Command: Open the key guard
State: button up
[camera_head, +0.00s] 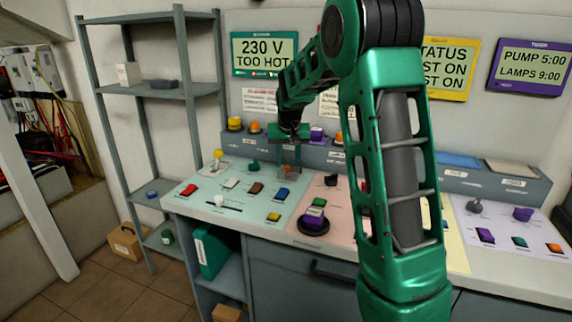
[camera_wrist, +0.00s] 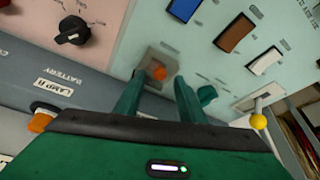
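The key guard (camera_wrist: 157,66) appears in the wrist view as a small grey-brown square housing on the panel, with an orange part (camera_wrist: 159,73) in it. In the head view the guard (camera_head: 288,173) is a small brownish box at the back of the pale green panel section. Whether its cover is raised is too small to tell. My gripper (camera_head: 287,157) points down at it from the rear side. In the wrist view my gripper (camera_wrist: 157,88) has its two green fingers apart, one on each side of the guard's near edge. Nothing is visibly held; contact with the guard is unclear.
A teal knob (camera_wrist: 207,95) sits close beside one finger. A yellow-tipped lever (camera_wrist: 258,121) and a black rotary knob (camera_wrist: 73,31) are farther out. Blue (camera_wrist: 184,9), brown (camera_wrist: 235,33) and white (camera_wrist: 265,60) switches lie beyond. A grey ledge (camera_head: 310,153) runs behind.

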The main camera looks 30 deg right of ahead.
jog(key=shift+x, duration=0.75)
jog(key=shift+c, duration=0.6)
grip_shut()
